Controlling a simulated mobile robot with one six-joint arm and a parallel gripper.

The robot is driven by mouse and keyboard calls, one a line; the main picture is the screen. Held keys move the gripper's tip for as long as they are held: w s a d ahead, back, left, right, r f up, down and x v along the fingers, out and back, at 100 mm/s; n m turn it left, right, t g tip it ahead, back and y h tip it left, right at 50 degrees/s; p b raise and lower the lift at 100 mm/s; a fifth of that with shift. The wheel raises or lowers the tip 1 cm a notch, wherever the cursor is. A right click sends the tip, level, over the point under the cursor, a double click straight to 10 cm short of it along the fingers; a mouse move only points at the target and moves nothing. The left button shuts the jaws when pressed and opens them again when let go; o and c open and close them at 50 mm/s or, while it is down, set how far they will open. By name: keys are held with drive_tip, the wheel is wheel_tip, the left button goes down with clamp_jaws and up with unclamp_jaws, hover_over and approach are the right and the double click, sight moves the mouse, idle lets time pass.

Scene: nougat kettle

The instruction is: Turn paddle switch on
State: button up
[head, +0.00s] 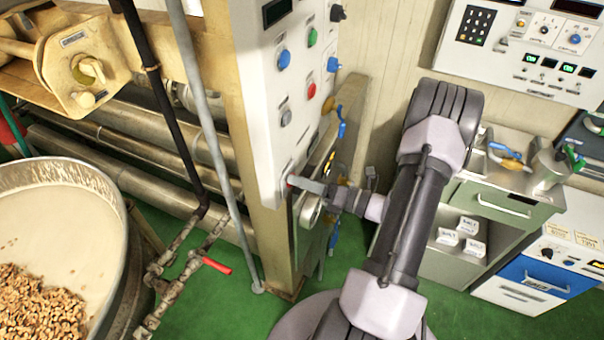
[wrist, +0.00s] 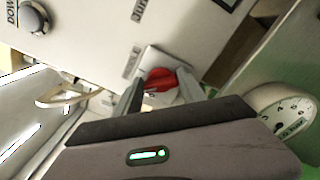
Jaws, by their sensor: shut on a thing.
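The paddle switch appears as a red knob (wrist: 158,77) on a pale plate on the panel, between my two fingers in the wrist view. My gripper (wrist: 162,88) is shut on this red knob. In the head view my gripper (head: 306,184) reaches left to the lower part of the white control panel (head: 262,105), and only a bit of red shows at its tips.
Blue, green and red buttons sit higher on the panel, including a red one (head: 311,91). A round gauge (wrist: 284,112) is close to my gripper's right in the wrist view. A grey knob (wrist: 34,17) is at upper left. A kettle (head: 108,190) with nuts stands at left.

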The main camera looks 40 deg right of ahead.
drive_tip(key=shift+f+m+p, duration=0.15)
drive_tip(key=shift+m+p, duration=2.1)
drive_tip(key=shift+m, duration=1.65)
drive_tip(key=o, duration=1.4)
drive_tip(key=shift+c, duration=0.2)
drive_tip(key=p+v, duration=0.1)
drive_tip(key=v, duration=1.6)
drive_tip(key=shift+s, duration=0.2)
